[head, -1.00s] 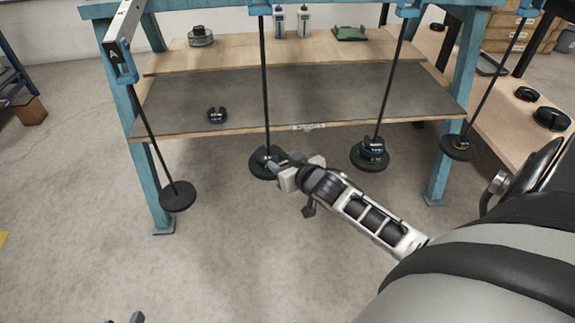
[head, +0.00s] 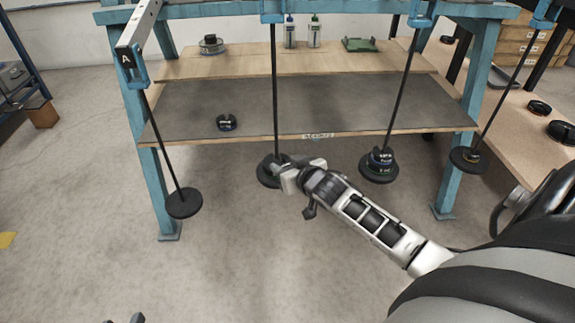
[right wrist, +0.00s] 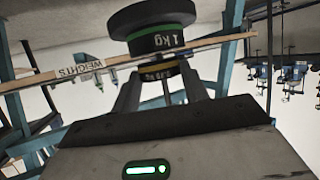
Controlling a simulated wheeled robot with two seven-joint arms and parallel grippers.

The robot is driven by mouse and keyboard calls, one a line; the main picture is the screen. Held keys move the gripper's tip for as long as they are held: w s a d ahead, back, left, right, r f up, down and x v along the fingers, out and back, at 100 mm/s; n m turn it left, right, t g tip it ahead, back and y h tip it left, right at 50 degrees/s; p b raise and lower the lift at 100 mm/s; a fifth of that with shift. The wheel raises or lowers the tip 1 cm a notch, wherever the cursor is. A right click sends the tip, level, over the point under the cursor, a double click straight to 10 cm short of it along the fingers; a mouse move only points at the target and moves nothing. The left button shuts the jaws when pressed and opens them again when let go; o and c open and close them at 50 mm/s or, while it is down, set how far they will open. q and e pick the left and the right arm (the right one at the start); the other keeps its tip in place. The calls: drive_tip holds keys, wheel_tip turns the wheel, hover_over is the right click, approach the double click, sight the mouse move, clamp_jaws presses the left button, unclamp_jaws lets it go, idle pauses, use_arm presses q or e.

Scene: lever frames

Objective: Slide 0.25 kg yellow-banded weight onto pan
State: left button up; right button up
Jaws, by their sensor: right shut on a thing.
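My right gripper (head: 279,171) is at the second hanger from the left. In the right wrist view, which is upside down, its fingers (right wrist: 163,88) are shut on the yellow-banded weight (right wrist: 161,73). That weight is against a green-banded 1 kg weight (right wrist: 165,42), which rests on the black pan (right wrist: 152,15). The same pan shows in the head view (head: 266,180), partly hidden by the gripper. The held weight is mostly hidden there, and I cannot tell whether it bears fully on the green one. Dark tips at the bottom edge seem to be my left gripper (head: 125,320).
Other hanging pans are an empty one (head: 184,204) at left, one with stacked weights (head: 379,165), and one with a weight (head: 468,158) at right. A slotted weight (head: 226,122) lies on the grey shelf mat (head: 310,105). The blue frame post (head: 455,150) stands at right.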

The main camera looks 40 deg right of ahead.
sight(277, 155)
drive_tip(key=shift+w, duration=0.25)
drive_tip(key=shift+w+d, duration=0.15)
drive_tip(key=shift+w, duration=0.55)
drive_tip(key=shift+w, duration=0.45)
drive_tip(key=shift+w, duration=0.35)
drive_tip(key=shift+f+b, duration=0.4)
drive_tip(key=shift+b, duration=0.05)
idle(0.7)
drive_tip(key=o, duration=1)
drive_tip(key=shift+o, duration=0.2)
